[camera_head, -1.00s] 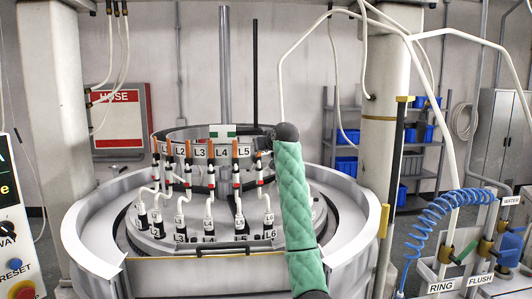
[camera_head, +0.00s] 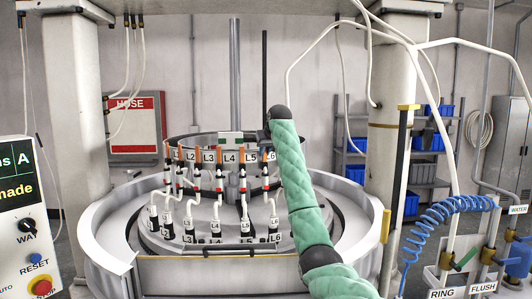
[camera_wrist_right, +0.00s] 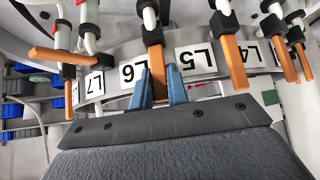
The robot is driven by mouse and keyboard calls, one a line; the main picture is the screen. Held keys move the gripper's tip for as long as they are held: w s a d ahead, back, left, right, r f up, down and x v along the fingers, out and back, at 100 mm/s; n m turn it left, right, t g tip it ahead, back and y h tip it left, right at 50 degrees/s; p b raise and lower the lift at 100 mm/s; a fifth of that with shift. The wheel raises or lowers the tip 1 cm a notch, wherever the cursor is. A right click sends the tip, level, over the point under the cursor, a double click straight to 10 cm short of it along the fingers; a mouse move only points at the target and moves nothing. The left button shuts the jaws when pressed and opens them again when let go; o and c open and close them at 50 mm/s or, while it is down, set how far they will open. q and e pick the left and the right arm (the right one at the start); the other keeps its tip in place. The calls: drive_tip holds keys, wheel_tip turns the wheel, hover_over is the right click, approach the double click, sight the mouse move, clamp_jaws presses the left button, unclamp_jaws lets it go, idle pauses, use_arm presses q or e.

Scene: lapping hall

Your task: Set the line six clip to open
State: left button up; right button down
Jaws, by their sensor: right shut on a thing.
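The line six clip has an orange lever (camera_wrist_right: 155,72) beside the L6 label (camera_wrist_right: 132,73) in the right wrist view. The lever runs along its hose, as the L5 lever (camera_wrist_right: 234,64) does. My right gripper (camera_wrist_right: 162,88) is shut on the L6 lever, with one blue finger on each side of it. In the head view, the L6 label (camera_head: 269,156) is on the ring just below my right gripper (camera_head: 266,138), whose fingers are too small to make out. My left gripper is not in view.
An L7 label (camera_wrist_right: 94,86) is beside the clip, with another orange lever (camera_wrist_right: 60,56) turned crosswise nearby. White hoses and labelled clips crowd the ring (camera_head: 150,262). A column (camera_head: 390,130) and blue coiled hose (camera_head: 440,215) stand at right, a control panel (camera_head: 30,230) at left.

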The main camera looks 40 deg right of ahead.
sight(266, 150)
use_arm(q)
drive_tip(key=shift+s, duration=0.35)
use_arm(e)
drive_tip(key=shift+r, duration=0.25)
drive_tip(key=c, duration=1.6)
unclamp_jaws()
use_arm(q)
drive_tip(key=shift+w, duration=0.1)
use_arm(e)
drive_tip(key=shift+o, duration=1.2)
drive_tip(key=shift+f, duration=0.15)
drive_tip(key=shift+s+r+b, duration=0.2)
drive_tip(key=shift+s+b, duration=0.05)
drive_tip(key=shift+b, duration=0.25)
drive_tip(key=b+v, duration=0.3)
drive_tip(key=v, duration=0.2)
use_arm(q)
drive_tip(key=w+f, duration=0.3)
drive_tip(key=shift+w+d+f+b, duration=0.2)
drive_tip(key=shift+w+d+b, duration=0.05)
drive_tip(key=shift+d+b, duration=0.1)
use_arm(e)
drive_tip(key=shift+v, duration=1)
